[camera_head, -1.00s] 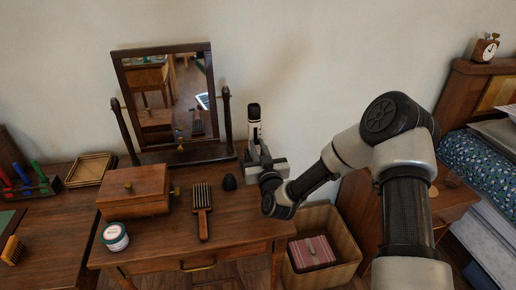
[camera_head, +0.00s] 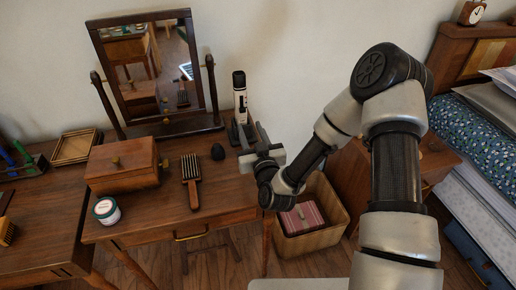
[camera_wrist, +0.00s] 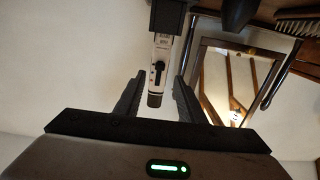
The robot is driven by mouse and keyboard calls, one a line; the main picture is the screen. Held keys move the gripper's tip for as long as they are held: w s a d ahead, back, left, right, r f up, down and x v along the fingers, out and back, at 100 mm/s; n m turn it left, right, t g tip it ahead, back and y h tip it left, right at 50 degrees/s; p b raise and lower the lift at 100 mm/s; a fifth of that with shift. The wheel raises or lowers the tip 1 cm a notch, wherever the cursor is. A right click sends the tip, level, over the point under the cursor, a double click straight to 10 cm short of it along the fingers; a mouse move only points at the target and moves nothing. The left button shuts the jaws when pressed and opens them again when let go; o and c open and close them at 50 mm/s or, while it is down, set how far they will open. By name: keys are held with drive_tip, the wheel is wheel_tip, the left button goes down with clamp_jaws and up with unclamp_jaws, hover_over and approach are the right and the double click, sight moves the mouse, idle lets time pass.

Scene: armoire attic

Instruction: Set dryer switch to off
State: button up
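The dryer (camera_head: 240,97), white with black ends, stands upright at the back right corner of the dressing table, against the wall. In the wrist view the dryer (camera_wrist: 163,47) hangs into the picture from the top, with its black switch (camera_wrist: 158,72) facing the camera. I cannot tell the switch's setting. My gripper (camera_head: 249,137) is at the table's right back edge, in front of the dryer and lower in the picture. In the wrist view my gripper (camera_wrist: 157,92) is open, its two fingers apart with the dryer's end showing between them. No contact is visible.
A bin (camera_head: 310,235) stands below my arm. A bed (camera_head: 490,165) is at right.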

drive_tip(key=v, duration=0.9)
drive_tip(key=shift+s, duration=0.25)
drive_tip(key=shift+r, duration=0.1)
drive_tip(key=s+d+r+n+g+h, duration=0.15)
drive_tip(key=d+r+g+h, duration=0.25)
drive_tip(key=d+r+g, duration=0.5)
drive_tip(key=s+d+r+m+g, duration=0.1)
drive_tip(key=s+d+r+m, duration=0.1)
drive_tip(key=s+r, duration=0.35)
drive_tip(key=s+d+r+m+g+h, duration=0.1)
drive_tip(key=s+d+r, duration=0.1)
drive_tip(key=s, duration=0.7)
drive_tip(key=s+d+r+m+g, duration=0.1)
drive_tip(key=s+r+m, duration=0.1)
drive_tip(key=s+r, duration=0.35)
wheel_tip(320, 180, up, 15)
drive_tip(key=s+p, duration=0.1)
drive_tip(key=p, duration=1.6)
drive_tip(key=shift+d+f, duration=0.15)
drive_tip(key=shift+d, duration=0.05)
